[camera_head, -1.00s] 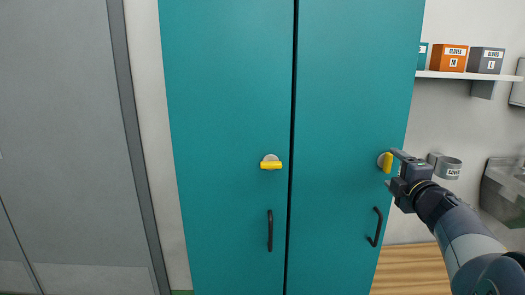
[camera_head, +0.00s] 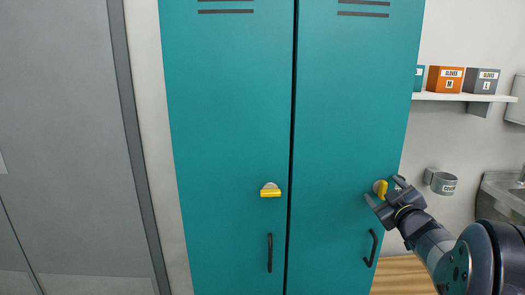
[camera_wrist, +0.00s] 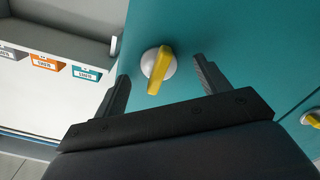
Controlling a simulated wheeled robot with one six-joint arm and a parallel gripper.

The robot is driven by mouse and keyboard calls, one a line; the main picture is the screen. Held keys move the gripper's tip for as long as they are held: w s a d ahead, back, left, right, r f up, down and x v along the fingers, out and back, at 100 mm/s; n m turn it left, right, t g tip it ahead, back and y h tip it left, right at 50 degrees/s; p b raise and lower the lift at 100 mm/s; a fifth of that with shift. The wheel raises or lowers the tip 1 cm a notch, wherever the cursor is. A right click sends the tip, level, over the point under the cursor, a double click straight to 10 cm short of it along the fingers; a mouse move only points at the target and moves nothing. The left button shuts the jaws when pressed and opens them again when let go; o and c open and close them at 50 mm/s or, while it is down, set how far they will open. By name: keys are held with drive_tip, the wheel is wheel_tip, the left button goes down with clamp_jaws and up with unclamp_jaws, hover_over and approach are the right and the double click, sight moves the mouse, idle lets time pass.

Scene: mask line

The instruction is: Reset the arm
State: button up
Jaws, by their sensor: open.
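My gripper (camera_head: 383,197) is open in front of the right door of a teal locker (camera_head: 345,110). A yellow knob (camera_head: 380,188) on a round grey base sits on that door by the gripper. In the wrist view the yellow knob (camera_wrist: 159,70) lies between the two spread fingers (camera_wrist: 160,88), with a gap on both sides. The gripper holds nothing. A second yellow knob (camera_head: 270,191) on the left door is turned level. Both doors look shut, each with a black handle (camera_head: 270,252) below its knob.
A shelf (camera_head: 465,97) with orange (camera_head: 446,79) and grey (camera_head: 482,81) glove boxes is on the right wall. A grey cup-like holder (camera_head: 441,182) and a metal sink (camera_head: 503,195) stand below. A grey panel (camera_head: 60,120) fills the left.

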drive_tip(key=m+p, duration=0.2)
drive_tip(key=m, duration=0.1)
drive_tip(key=m+p, duration=0.1)
drive_tip(key=p, duration=0.1)
drive_tip(key=shift+d+r, duration=0.1)
drive_tip(key=shift+r, duration=0.15)
drive_tip(key=m+p, duration=0.3)
drive_tip(key=shift+f, duration=0.1)
drive_tip(key=shift+s+f+b, duration=0.1)
drive_tip(key=shift+s+b, duration=0.2)
drive_tip(key=shift+s, duration=0.1)
